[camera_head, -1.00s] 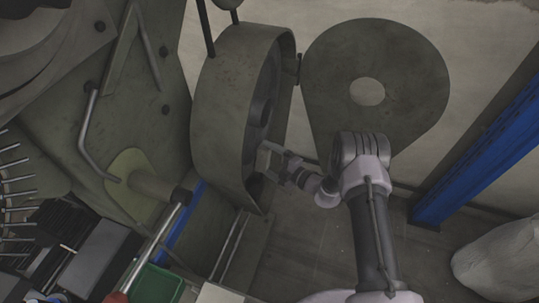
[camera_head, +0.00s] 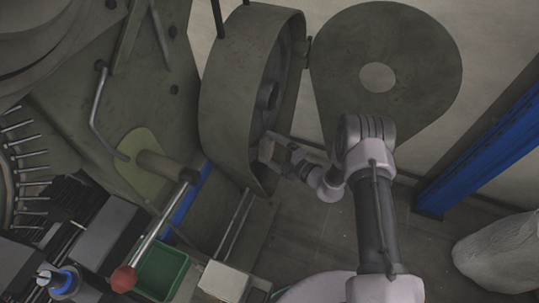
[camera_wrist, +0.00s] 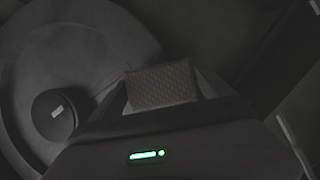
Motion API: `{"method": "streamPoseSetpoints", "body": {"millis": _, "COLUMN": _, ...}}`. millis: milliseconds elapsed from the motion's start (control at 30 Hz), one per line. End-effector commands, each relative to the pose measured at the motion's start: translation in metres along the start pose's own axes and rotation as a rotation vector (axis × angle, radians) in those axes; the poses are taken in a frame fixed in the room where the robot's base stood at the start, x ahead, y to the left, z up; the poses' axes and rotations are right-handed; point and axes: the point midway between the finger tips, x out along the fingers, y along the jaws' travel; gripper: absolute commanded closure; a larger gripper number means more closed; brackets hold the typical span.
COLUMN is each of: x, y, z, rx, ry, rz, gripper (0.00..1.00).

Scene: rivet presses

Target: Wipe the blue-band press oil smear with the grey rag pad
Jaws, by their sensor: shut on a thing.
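My gripper (camera_head: 270,150) is shut on the grey rag pad (camera_wrist: 162,85), a woven-textured block between the two fingers in the wrist view. In the head view my gripper is at the open right side of a large grey wheel guard (camera_head: 228,105). The wrist view shows the round recessed face (camera_wrist: 75,45) and a dark hub (camera_wrist: 54,113) left of the pad. Contact between pad and machine cannot be told. A blue stripe (camera_head: 190,205) runs on the machine's base left of the guard. I cannot make out an oil smear.
A flat grey guard plate (camera_head: 420,75) with a hole stands behind my arm. A blue post (camera_head: 480,150) and a pale sack (camera_head: 497,255) are at the right. A red-knobbed lever (camera_head: 123,279), green bin (camera_head: 163,270) and blue-ringed part (camera_head: 62,283) are lower left. Bare floor (camera_head: 300,230) lies below my gripper.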

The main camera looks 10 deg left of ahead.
Motion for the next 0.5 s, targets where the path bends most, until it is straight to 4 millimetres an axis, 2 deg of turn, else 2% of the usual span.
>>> {"method": "streamPoseSetpoints", "body": {"millis": 100, "x": 0.006, "y": 0.003, "z": 0.01, "rx": -0.003, "ry": 0.001, "rz": 0.002, "gripper": 0.56}}
{"method": "streamPoseSetpoints", "body": {"millis": 267, "x": 0.008, "y": 0.007, "z": 0.015, "rx": -0.002, "ry": 0.0, "rz": 0.002, "gripper": 0.56}}
{"method": "streamPoseSetpoints", "body": {"millis": 500, "x": 0.016, "y": 0.019, "z": 0.04, "rx": -0.003, "ry": 0.001, "rz": 0.002, "gripper": 0.56}}
